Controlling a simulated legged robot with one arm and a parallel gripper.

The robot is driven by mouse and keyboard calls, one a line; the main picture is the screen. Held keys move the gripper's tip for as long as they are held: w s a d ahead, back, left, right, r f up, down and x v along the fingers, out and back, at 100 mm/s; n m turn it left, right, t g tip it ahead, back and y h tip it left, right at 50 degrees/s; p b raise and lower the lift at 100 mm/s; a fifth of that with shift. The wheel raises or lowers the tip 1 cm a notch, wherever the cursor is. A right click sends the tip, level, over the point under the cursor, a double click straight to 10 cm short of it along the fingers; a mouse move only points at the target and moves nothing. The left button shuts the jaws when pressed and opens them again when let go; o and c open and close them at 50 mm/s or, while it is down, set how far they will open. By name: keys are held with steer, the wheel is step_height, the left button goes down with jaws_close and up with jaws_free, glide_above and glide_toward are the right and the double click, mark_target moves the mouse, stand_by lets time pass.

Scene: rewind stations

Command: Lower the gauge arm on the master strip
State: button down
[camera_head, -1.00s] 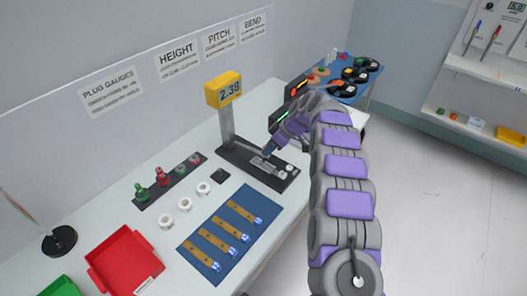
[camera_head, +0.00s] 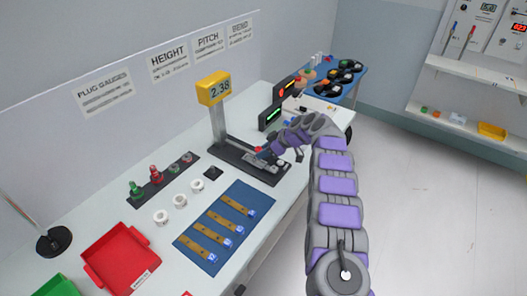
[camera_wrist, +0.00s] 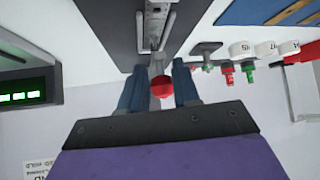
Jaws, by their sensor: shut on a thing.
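The height gauge stands on the bench with a dark base (camera_head: 228,156), a grey post (camera_head: 218,125) and a yellow display (camera_head: 213,88) reading 2.38. A light metal bar lies along the base, and in the wrist view a metal strip or channel (camera_wrist: 155,28) runs away from me. A red knob (camera_head: 257,149) is at the near end; it also shows in the wrist view (camera_wrist: 162,88). My gripper (camera_head: 264,153) has its blue fingers (camera_wrist: 160,90) on both sides of this knob and is shut on it. I cannot tell the gauge arm's exact height over the strip.
A blue mat (camera_head: 262,188) with several brown strips lies in front of the gauge. White rings (camera_head: 179,201), red and green plug gauges (camera_head: 155,174) and a red tray (camera_head: 92,272) are to the left.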

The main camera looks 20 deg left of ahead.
steer(key=shift+s+f, duration=0.25)
steer(key=shift+f, duration=0.35)
steer(key=c, duration=1.4)
jaws_free()
steer(key=o, duration=0.3)
steer(key=shift+a+r, duration=0.1)
steer(key=shift+r, duration=0.2)
steer(key=shift+o, duration=1.4)
steer(key=shift+w, duration=0.15)
steer(key=shift+r, duration=0.1)
steer(key=p+v, duration=0.3)
steer(key=v, duration=1.4)
steer(key=shift+w, duration=0.25)
